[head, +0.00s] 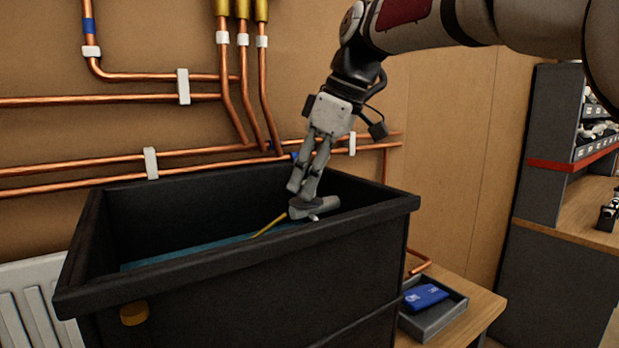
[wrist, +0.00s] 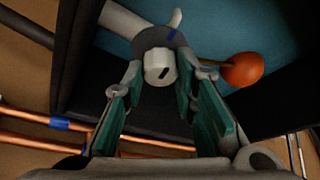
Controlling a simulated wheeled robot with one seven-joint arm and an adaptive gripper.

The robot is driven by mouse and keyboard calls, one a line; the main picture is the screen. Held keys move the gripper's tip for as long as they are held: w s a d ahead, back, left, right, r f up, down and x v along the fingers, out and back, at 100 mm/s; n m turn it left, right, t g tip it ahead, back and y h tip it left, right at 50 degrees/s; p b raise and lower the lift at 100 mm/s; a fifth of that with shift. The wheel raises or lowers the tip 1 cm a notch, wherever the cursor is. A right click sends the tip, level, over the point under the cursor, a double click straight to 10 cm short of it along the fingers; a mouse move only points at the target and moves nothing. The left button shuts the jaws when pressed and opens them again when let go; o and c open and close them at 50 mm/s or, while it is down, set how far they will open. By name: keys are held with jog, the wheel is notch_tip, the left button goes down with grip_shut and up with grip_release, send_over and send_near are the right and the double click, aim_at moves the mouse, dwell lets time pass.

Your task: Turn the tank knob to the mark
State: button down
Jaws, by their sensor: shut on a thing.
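The black tank (head: 230,255) stands open-topped with bluish water inside. My gripper (head: 303,192) reaches down into its right end, onto a grey valve (head: 326,205). In the wrist view, my gripper (wrist: 165,75) has its fingertips on either side of the pale round knob (wrist: 153,62), shut on it. The knob's face carries a short dark line (wrist: 164,73) that tilts up to the right. A blue mark (wrist: 173,34) sits on the dark collar above and slightly right of the knob. I cannot tell whether line and mark align exactly.
An orange float (wrist: 243,70) hangs close to the right finger; its yellow rod (head: 268,226) shows in the head view. Copper pipes (head: 120,160) run along the wall behind the tank. A grey tray (head: 432,312) with a blue item sits at the right.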

dwell(0.3)
jog(key=c, duration=1.3)
grip_release()
jog(key=v, duration=1.2)
